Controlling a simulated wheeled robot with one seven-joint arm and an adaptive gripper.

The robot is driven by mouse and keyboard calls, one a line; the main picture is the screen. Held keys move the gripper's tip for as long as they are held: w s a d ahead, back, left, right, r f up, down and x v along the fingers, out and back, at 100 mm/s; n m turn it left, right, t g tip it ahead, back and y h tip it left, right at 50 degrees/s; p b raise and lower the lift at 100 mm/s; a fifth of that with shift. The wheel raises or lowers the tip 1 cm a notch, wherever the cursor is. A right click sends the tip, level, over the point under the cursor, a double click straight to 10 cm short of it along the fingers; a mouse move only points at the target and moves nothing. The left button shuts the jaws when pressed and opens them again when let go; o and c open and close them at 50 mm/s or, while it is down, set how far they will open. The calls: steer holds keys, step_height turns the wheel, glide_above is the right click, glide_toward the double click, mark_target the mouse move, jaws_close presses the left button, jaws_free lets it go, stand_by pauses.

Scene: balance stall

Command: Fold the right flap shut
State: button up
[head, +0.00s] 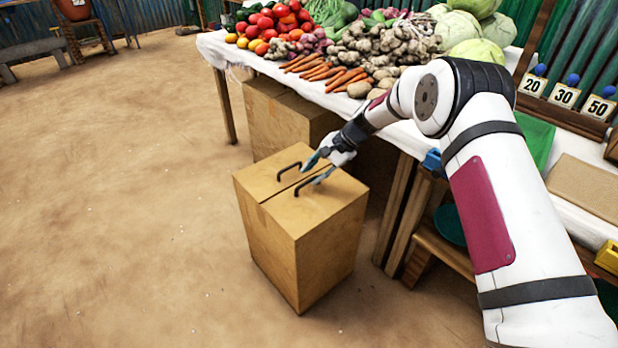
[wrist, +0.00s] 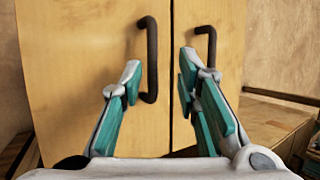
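A tan wooden box (head: 325,250) stands on the ground with two top flaps, both lying about flat, with a thin seam between them. The right flap (head: 335,203) is the nearer one in the head view and has a dark bar handle (head: 308,186). The other flap (head: 262,180) has a like handle (head: 289,170). My gripper (head: 314,169) is over the box top by the handles, fingers apart and empty. In the wrist view my gripper (wrist: 160,70) has one dark handle (wrist: 151,60) showing between its fingers and another (wrist: 207,50) beyond the right finger. Contact cannot be told.
A white-topped stall table (head: 395,130) with vegetables stands behind the box. A second wooden crate (head: 280,118) is under it. Wooden shelving (head: 445,245) stands to the right. Bare ground (head: 120,220) on the left is free.

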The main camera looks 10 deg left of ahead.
steer(key=v, duration=0.8)
steer(key=shift+r, duration=0.2)
steer(key=shift+d, duration=0.15)
steer(key=s+d+r+n+h, duration=0.2)
steer(key=s+d+r, duration=0.4)
steer(key=s+r, duration=0.55)
steer(key=s+d+r+n+h, duration=0.1)
steer(key=s+d+r+n, duration=0.1)
steer(key=s+d+r, duration=0.75)
steer(key=s+d+n+h, duration=0.1)
steer(key=s+d, duration=0.2)
steer(key=s, duration=0.8)
steer(key=s+d+n+h, duration=0.1)
steer(key=s+d+h, duration=0.15)
steer(key=s, duration=0.85)
steer(key=s+d+n+h, duration=0.1)
steer(key=s+d, duration=0.3)
steer(key=s, duration=0.7)
step_height(320, 180, up, 29)
steer(key=t+p, duration=0.4)
steer(key=p, duration=2.3)
steer(key=shift+w, duration=0.3)
